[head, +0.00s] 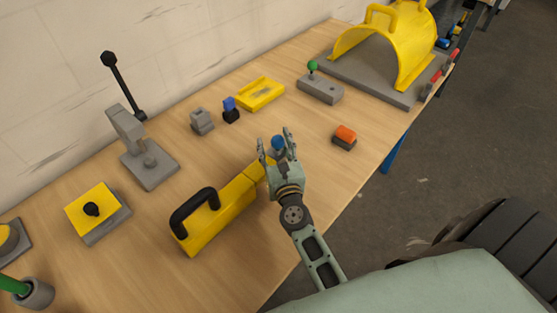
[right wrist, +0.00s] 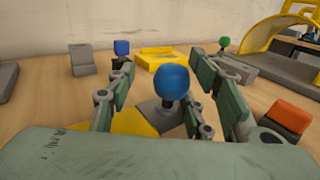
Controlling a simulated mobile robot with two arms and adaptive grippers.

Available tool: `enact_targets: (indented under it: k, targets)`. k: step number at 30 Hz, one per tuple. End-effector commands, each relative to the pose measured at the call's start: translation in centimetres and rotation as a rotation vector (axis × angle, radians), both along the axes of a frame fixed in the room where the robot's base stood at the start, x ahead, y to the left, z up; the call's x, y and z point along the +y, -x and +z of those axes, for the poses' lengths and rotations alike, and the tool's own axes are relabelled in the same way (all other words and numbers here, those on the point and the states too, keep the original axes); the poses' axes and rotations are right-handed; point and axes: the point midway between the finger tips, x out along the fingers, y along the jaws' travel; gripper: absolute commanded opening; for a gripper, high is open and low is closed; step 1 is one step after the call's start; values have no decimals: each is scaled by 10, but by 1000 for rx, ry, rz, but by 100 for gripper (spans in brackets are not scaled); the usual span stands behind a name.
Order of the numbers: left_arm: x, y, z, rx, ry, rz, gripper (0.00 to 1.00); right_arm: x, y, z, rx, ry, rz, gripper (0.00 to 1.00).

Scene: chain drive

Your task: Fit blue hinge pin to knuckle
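A blue round-headed piece, which looks like the blue hinge pin (head: 278,142), stands upright between the fingers of my right gripper (head: 275,142). In the right wrist view the blue head (right wrist: 172,82) sits on a dark stem above a grey base (right wrist: 160,115). The right gripper's fingers (right wrist: 160,80) are spread on both sides of it, with a gap showing on the left. A yellow body with a black handle (head: 217,219) lies left of the gripper, its narrow end reaching the grey base. I cannot tell which part is the knuckle. My left gripper is not in view.
A blue cube on a black block (head: 230,112), a grey block (head: 202,121), a yellow tray (head: 260,94) and a green-knobbed grey box (head: 320,90) stand behind. An orange-topped block (head: 344,137) is to the right, near the table edge.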

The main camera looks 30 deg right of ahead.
Motion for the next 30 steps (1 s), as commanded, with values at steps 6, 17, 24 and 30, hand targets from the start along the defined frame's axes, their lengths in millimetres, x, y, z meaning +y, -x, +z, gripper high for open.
enact_targets:
  k: [6, 17, 24, 30]
  targets:
    - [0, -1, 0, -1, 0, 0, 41, 15, 47, -4, 10, -2, 6, 47]
    - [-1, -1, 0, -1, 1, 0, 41, 29, 94, -3, 6, -4, 6, 47]
    - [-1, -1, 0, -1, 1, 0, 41, 31, 96, -3, 5, -5, 6, 47]
    - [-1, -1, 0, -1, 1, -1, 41, 30, 96, -3, 5, -5, 6, 47]
